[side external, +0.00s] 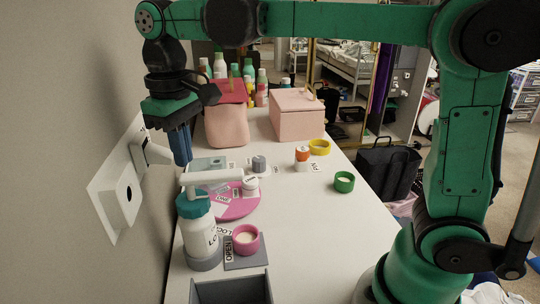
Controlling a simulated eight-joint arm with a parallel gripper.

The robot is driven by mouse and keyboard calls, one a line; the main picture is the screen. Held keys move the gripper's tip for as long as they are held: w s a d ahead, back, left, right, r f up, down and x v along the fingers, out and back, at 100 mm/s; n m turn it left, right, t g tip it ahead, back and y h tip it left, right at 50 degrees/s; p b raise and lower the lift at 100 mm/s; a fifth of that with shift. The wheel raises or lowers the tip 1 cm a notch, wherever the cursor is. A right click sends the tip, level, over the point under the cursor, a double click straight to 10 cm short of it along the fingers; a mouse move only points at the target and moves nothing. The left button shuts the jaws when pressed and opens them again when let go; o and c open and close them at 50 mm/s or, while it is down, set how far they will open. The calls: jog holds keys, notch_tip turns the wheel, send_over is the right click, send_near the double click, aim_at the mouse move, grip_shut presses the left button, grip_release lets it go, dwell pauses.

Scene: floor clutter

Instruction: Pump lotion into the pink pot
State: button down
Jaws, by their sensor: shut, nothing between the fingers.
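The lotion bottle (202,238) is white with a teal collar and stands upright in a grey round base at the table's near left. Its white pump head (212,177) has a spout that points right. The pink pot (246,240) stands upright just right of the bottle on a dark grey mat (246,263) marked "OPEN"; its inside looks pale. In the picture, the spout's end is above the pot; I cannot tell if it lines up.
A grey open bin (232,288) is at the near edge. A pink disc (236,207) with small items lies behind the bottle. Green (344,182) and yellow (320,147) pots stand right and farther back. A white wall box (122,194) is close on the left. The table's right front is clear.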

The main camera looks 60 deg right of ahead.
aim_at(187, 175)
jog(key=shift+f, duration=0.2)
jog(key=shift+f, duration=1.6)
jog(key=shift+r, duration=1.8)
jog(key=shift+r, duration=0.1)
jog(key=shift+r, duration=2.9)
jog(key=shift+f, duration=0.15)
jog(key=shift+f, duration=1.85)
